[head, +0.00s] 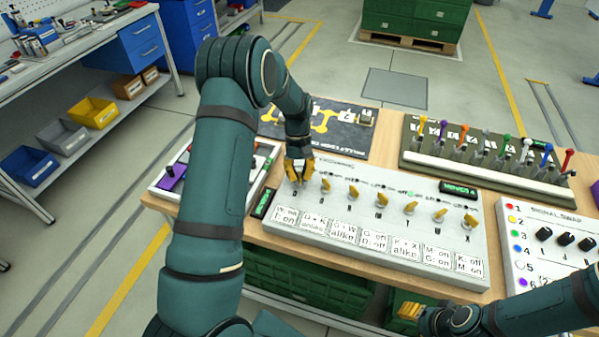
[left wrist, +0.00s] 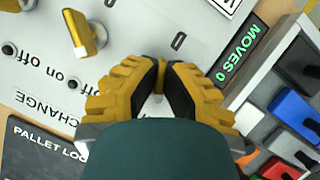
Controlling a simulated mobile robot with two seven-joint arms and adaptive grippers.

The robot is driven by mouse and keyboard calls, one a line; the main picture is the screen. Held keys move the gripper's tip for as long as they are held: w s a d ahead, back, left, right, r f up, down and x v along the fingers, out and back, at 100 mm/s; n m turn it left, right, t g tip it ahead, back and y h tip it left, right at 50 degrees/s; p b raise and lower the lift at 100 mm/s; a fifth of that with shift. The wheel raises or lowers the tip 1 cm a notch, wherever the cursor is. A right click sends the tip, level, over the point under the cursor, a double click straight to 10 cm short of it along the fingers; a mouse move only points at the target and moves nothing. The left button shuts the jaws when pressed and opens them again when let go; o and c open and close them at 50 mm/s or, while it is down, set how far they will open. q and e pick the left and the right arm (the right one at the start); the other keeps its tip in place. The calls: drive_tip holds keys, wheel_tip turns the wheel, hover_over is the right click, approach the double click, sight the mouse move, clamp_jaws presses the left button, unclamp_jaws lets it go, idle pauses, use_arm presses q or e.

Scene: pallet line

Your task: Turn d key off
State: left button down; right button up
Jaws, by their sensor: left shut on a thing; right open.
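A light grey key panel (head: 455,243) lies on the wooden table, with a row of yellow keys along it. My left gripper (head: 299,172) is at the leftmost key and points down; in the left wrist view its yellow fingers (left wrist: 160,80) are closed together over that spot. The letter D (left wrist: 178,41) is printed beside the fingers. The held key is mostly hidden by the fingers, so its angle cannot be told. The neighbouring yellow key (left wrist: 84,36) stands clear of the fingers. My right gripper (head: 410,311) is open, low at the front edge, away from the panel.
A counter (left wrist: 238,55) by the panel's end reads MOVES 0. Rule cards line the panel's front. A board with coloured levers (head: 485,160) stands behind right, a knob panel (head: 540,222) at right, a dark pallet board (head: 345,135) behind, and a slider box (head: 170,180) at left.

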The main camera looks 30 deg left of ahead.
use_arm(q)
drive_tip(key=shift+n+t+h+p, duration=0.45)
drive_tip(key=shift+n+t+h, duration=0.15)
drive_tip(key=shift+n, duration=1.5)
drive_tip(key=c, duration=1.1)
unclamp_jaws()
drive_tip(key=v, duration=1.2)
